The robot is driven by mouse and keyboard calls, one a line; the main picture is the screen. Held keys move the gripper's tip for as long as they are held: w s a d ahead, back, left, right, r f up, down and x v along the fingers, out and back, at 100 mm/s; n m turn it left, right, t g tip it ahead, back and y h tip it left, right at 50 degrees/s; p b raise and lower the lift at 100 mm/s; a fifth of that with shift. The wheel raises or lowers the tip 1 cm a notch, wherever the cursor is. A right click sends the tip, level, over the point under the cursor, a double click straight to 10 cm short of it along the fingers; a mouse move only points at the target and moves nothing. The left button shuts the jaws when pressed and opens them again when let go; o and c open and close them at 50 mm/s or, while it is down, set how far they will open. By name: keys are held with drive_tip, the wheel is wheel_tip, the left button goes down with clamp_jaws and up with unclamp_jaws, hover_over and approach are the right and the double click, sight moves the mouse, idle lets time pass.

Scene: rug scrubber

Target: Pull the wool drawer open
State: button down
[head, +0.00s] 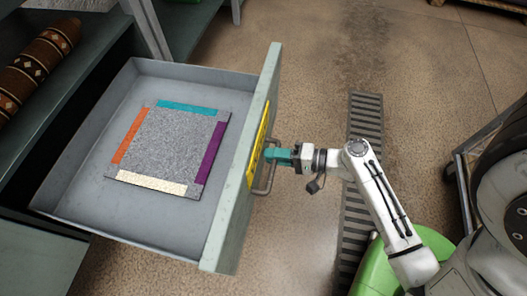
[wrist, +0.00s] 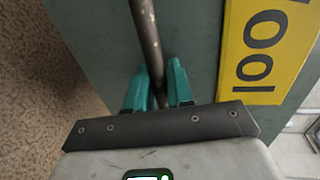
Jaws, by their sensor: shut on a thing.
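The wool drawer (head: 215,215) is pulled well out of its cabinet in the head view, and its inside shows. A grey square mat (head: 165,145) with orange, teal, purple and cream edge strips lies on its floor. A yellow label (head: 258,143) is on the drawer front; in the wrist view the label (wrist: 262,50) shows the letters "ool". My gripper (head: 270,155) is at the drawer's metal handle (head: 268,187). In the wrist view the teal fingers of my gripper (wrist: 159,88) are shut on the handle bar (wrist: 146,35), one on each side.
A brown patterned roll (head: 35,60) lies on the dark green cabinet top at the left. A dark floor grate (head: 357,190) runs below my arm. A metal frame with a large dark roller (head: 503,140) stands at the right.

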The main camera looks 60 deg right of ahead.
drive_tip(key=shift+s, duration=0.25)
drive_tip(key=c, duration=1.2)
unclamp_jaws()
drive_tip(key=shift+o, duration=0.2)
drive_tip(key=shift+d, duration=0.1)
drive_tip(key=p+v, duration=0.2)
drive_tip(key=v, duration=0.8)
drive_tip(key=shift+s+p, duration=0.3)
drive_tip(key=shift+s, duration=0.05)
